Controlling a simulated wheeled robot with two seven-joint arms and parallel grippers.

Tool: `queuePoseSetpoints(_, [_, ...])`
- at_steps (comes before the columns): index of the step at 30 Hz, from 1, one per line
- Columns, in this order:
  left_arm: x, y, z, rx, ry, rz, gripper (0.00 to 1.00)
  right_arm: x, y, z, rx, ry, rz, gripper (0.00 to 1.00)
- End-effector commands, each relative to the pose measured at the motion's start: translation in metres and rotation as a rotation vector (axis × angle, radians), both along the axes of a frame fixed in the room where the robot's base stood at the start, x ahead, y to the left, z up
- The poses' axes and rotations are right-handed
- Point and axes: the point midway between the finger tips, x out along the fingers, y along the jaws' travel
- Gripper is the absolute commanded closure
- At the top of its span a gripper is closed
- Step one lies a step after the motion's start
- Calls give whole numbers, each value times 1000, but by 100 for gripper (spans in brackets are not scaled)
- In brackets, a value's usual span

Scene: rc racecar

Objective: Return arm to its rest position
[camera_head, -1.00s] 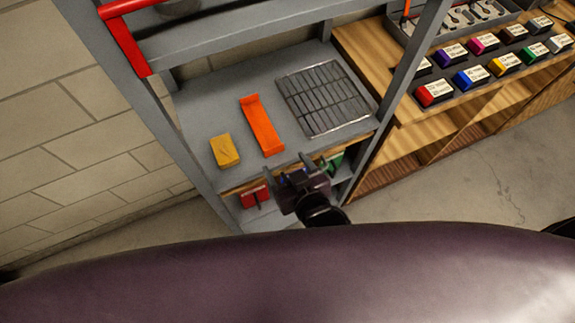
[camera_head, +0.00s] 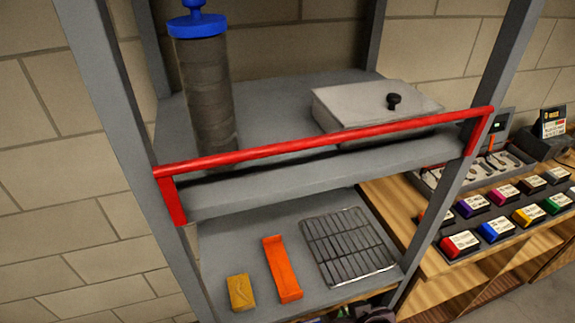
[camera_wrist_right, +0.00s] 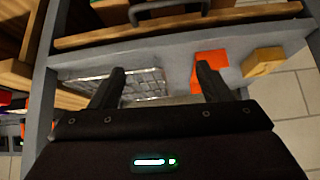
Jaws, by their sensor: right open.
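My right gripper shows in the right wrist view (camera_wrist_right: 160,88) with its two dark fingers spread wide and nothing between them. Behind the fingers are the grey shelf, a wire rack (camera_wrist_right: 140,82) and an orange tray-like piece (camera_wrist_right: 208,70). In the head view only a dark bit of my right gripper (camera_head: 365,314) shows at the bottom edge, just in front of the lower shelf. The orange piece (camera_head: 282,269) lies on that shelf between a yellow block (camera_head: 240,292) and the wire rack (camera_head: 347,247). My left gripper is not in view.
A red rail (camera_head: 330,143) runs along the upper shelf's front. A dark cylinder with a blue top (camera_head: 205,95) and a grey box (camera_head: 370,108) stand behind it. Coloured labelled boxes (camera_head: 495,229) sit on the wooden bench at right. Grey posts flank the shelf.

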Motion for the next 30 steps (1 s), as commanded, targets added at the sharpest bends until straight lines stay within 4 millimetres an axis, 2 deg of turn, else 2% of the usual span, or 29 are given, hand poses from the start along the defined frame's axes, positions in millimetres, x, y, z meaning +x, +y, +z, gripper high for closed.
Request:
queuePoseSetpoints(6, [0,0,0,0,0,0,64,-21,-37,14,-62,169,-38,29])
queuePoseSetpoints(14, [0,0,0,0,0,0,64,-52,-73,30,-137,338,-84,29])
queuePoseSetpoints(15, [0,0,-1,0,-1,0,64,-48,-71,13,-136,345,-79,29])
queuePoseSetpoints(20, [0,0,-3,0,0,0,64,-38,-69,-33,-136,358,-75,29])
queuePoseSetpoints(26, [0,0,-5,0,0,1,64,-33,-67,-100,-138,381,-70,29])
queuePoseSetpoints(29, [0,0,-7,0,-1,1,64,-35,-67,-145,-140,398,-67,29])
queuePoseSetpoints(30, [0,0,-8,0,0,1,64,-37,-67,-166,-141,405,-65,29])
